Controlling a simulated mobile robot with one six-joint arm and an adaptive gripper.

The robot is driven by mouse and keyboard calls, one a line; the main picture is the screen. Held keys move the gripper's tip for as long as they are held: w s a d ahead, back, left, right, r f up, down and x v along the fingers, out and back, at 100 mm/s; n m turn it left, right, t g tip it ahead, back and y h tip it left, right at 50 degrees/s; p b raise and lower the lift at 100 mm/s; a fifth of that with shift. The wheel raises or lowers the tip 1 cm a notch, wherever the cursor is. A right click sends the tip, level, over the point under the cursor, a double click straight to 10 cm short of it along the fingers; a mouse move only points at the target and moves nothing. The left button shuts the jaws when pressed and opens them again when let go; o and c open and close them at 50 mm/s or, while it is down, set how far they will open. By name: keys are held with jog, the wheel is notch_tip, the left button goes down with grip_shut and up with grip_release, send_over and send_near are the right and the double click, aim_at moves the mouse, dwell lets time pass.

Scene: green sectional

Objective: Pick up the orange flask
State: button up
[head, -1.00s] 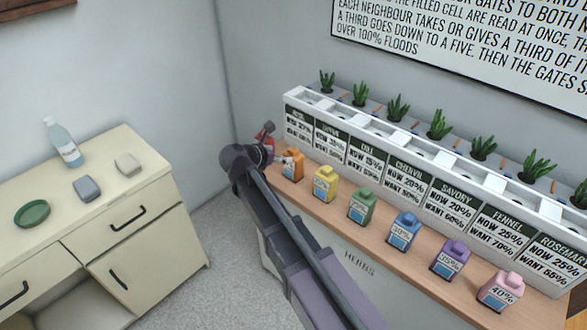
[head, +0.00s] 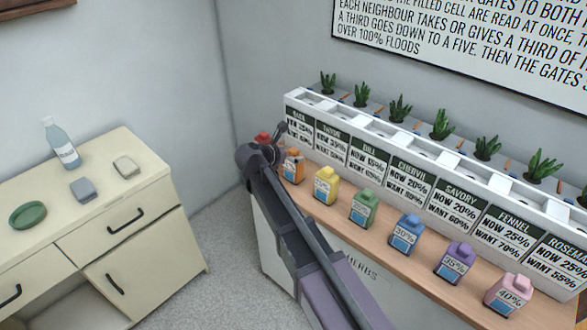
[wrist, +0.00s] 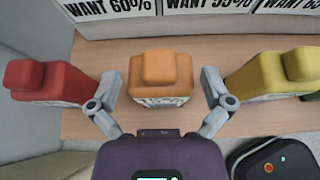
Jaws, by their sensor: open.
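In the wrist view the orange flask (wrist: 160,80) stands between the two open fingers of my gripper (wrist: 160,92), with a gap on each side. A red flask (wrist: 48,82) is just left of the left finger, and a yellow flask (wrist: 272,76) is just right of the right finger. In the head view my gripper (head: 279,140) is partly hidden by my own wrist.
Green (head: 363,208), blue (head: 405,235), purple (head: 453,262) and pink (head: 507,295) flasks continue along the shelf. A white planter (head: 372,140) with labels stands behind them. A cream cabinet (head: 150,180) is at the left, with floor between.

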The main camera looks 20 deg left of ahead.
jog(key=shift+b+x, duration=0.55)
jog(key=shift+x, duration=1.05)
jog(key=c, duration=0.9)
jog(key=shift+r, duration=0.15)
notch_tip(320, 180, up, 3)
jog(key=p, duration=0.2)
jog(key=shift+f+p, duration=0.2)
jog(key=shift+p, duration=0.2)
jog(key=s, duration=0.5)
jog(key=s+r+p, duration=0.1)
jog(key=s, duration=0.4)
jog(key=s+r+p, duration=0.1)
jog(key=s, duration=0.5)
jog(key=shift+r, duration=0.1)
